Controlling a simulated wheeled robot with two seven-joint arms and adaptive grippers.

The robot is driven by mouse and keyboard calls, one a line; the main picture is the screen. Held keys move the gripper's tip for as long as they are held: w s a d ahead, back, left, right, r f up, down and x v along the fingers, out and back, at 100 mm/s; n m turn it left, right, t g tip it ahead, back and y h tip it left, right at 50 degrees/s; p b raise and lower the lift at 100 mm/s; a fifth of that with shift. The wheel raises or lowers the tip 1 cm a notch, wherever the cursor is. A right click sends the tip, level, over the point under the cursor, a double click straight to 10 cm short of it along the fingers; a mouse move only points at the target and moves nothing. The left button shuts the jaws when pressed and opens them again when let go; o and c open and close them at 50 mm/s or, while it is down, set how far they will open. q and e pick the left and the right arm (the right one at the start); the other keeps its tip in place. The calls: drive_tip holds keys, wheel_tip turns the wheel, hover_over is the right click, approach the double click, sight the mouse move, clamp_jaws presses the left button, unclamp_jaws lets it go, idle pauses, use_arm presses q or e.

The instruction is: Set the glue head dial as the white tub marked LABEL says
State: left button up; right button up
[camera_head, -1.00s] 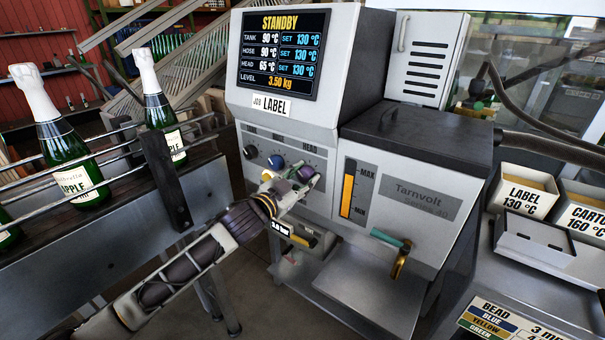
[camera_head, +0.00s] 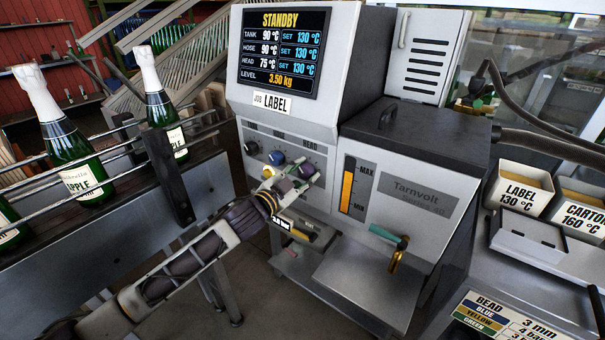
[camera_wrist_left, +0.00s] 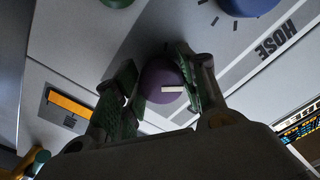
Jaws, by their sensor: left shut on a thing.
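The purple head dial (camera_head: 307,170) is on the grey front panel of the glue machine (camera_head: 415,190), under the word HEAD. My left gripper (camera_head: 293,183) is shut on it; in the left wrist view the dial (camera_wrist_left: 160,84) with its white pointer mark sits between the two green-padded fingers (camera_wrist_left: 160,95). The screen (camera_head: 282,52) reads STANDBY, tank 90 °C, hose 90 °C, head 75 °C, each with SET 130 °C. A card below it says JOB LABEL. The white tub marked LABEL 130 °C (camera_head: 523,190) stands at the right. My right gripper is not in view.
The blue hose dial (camera_head: 277,158) and a dark dial (camera_head: 251,148) lie left of the head dial. A tub marked CARTON 160 °C (camera_head: 583,215) stands beside the LABEL tub. Bottles (camera_head: 165,112) stand on the railed conveyor at left. A bead chart lies lower right.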

use_arm(q)
drive_tip(key=o, duration=1)
drive_tip(key=shift+o, duration=0.2)
drive_tip(key=shift+s+a, duration=0.1)
drive_tip(key=v, duration=1.1)
drive_tip(key=shift+s+a, duration=0.15)
drive_tip(key=shift+s, duration=0.1)
idle(0.3)
